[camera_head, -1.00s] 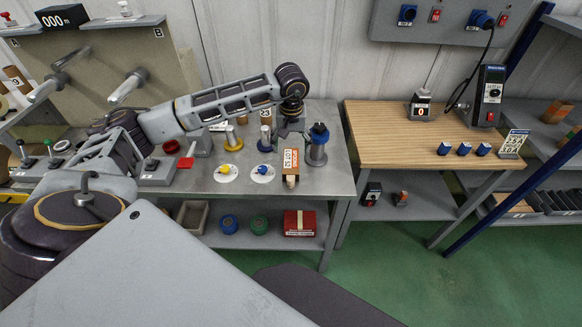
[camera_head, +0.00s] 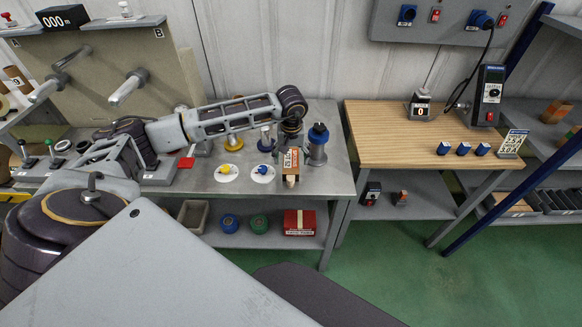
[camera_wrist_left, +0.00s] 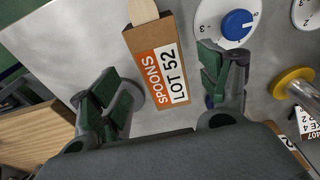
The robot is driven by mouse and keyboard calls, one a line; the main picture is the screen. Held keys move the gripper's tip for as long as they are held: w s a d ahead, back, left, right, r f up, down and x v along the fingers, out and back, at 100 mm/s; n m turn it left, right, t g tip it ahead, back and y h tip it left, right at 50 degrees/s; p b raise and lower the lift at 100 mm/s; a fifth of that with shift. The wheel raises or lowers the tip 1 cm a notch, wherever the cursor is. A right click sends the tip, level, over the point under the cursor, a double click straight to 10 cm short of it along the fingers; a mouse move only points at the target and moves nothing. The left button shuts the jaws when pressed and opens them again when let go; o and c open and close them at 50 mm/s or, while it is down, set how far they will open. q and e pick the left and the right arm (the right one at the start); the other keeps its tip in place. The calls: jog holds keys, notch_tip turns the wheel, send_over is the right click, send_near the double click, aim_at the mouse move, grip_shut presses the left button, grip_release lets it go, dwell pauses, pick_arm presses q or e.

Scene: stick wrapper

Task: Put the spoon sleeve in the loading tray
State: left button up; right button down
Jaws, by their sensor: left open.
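The spoon sleeve (camera_head: 290,163), a brown carton with an orange and white label, lies on the grey metal bench (camera_head: 330,172). In the left wrist view the sleeve (camera_wrist_left: 160,72) reads "SPOONS LOT 52", and a pale wooden end sticks out of it. My left gripper (camera_head: 290,141) is over the sleeve, pointing down. In the left wrist view its open green-padded fingers (camera_wrist_left: 163,82) stand on either side of the sleeve, with gaps showing. I cannot tell which thing is the loading tray. My right gripper is not in view.
A dark spool with a blue top (camera_head: 317,148) stands close right of the gripper. Blue (camera_head: 262,170) and yellow (camera_head: 230,170) knobs on white dials sit to the left. A grey bin (camera_head: 193,216) and a red box (camera_head: 299,222) are on the lower shelf. A wooden-topped table (camera_head: 385,145) stands right.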

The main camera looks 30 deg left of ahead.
aim_at(291, 163)
pick_arm(q)
notch_tip(291, 163, down, 3)
jog(key=shift+w+a+f+p, duration=0.1)
jog(key=shift+a+f+p, duration=0.05)
jog(key=shift+p, duration=0.3)
jog(key=shift+w+f, duration=0.1)
jog(key=shift+f, duration=0.65)
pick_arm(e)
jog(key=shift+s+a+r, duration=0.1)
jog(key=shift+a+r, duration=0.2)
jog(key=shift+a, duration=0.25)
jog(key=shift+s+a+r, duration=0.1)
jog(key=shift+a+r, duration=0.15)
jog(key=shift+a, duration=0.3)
